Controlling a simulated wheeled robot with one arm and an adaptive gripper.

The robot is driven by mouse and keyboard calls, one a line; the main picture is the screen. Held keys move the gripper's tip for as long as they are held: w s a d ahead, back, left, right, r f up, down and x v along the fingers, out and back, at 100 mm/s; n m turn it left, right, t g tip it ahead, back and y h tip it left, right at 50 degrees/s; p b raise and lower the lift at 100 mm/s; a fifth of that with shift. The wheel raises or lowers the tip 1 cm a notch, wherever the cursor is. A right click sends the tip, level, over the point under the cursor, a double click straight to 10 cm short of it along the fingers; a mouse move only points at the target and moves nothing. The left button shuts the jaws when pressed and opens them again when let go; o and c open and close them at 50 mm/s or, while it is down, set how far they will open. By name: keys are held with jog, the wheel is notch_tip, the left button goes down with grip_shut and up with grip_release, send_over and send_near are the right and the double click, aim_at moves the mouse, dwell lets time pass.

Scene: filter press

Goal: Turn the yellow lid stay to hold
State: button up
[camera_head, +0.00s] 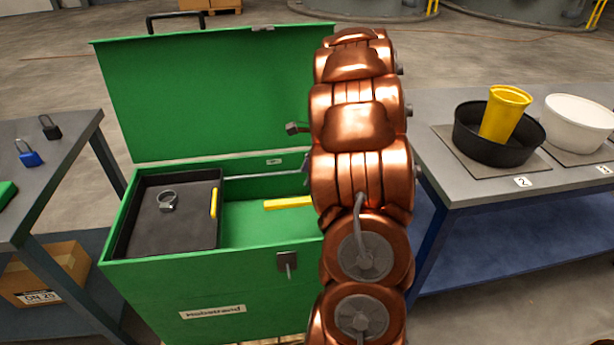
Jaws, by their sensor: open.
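The green box (200,275) stands with its green lid (215,95) raised at the back. A yellow bar (288,203) lies level inside the right part of the box; its right end is hidden behind my copper arm. It may be the yellow lid stay, but I cannot tell. A thin grey rod (262,176) runs along the back of the opening and also passes behind my arm. My gripper cannot be made out; my arm rises in front of the box's right side and covers that area.
A black tray (140,220) with a yellow handle (214,203) fills the box's left part and holds a grey ring clamp (168,202). The right bench (470,190) carries a black bowl (470,145), yellow cup (503,112) and white bowl (578,122). Padlocks (28,155) lie on the left bench.

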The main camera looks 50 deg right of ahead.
jog(key=v, duration=1)
jog(key=shift+r, duration=0.2)
